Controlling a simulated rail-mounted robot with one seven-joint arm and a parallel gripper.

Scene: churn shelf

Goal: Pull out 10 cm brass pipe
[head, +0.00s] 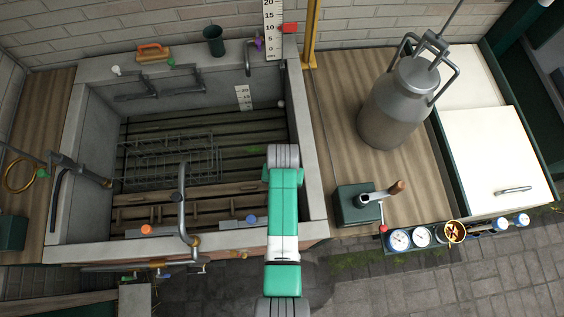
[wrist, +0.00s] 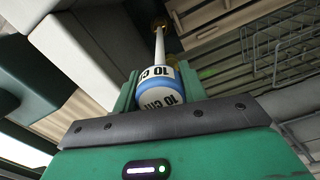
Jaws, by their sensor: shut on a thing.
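In the wrist view my gripper (wrist: 150,88) is shut on a round white piece (wrist: 160,74) with a blue band and black "10 cm" print. A thin pale rod (wrist: 159,45) runs from it away from the gripper to a small brass-coloured end (wrist: 160,23). How deep the piece sits between the fingers is hidden by the gripper body. In the head view my green and white arm spans the front edge of the basin; my gripper and the held piece cannot be made out there.
A grey stone basin (head: 93,110) with a wire rack (head: 170,158) and slatted floor lies left of my arm. A metal churn (head: 395,112) and a green crank box (head: 356,205) stand on the wooden counter at right. Gauges (head: 422,237) line its front edge.

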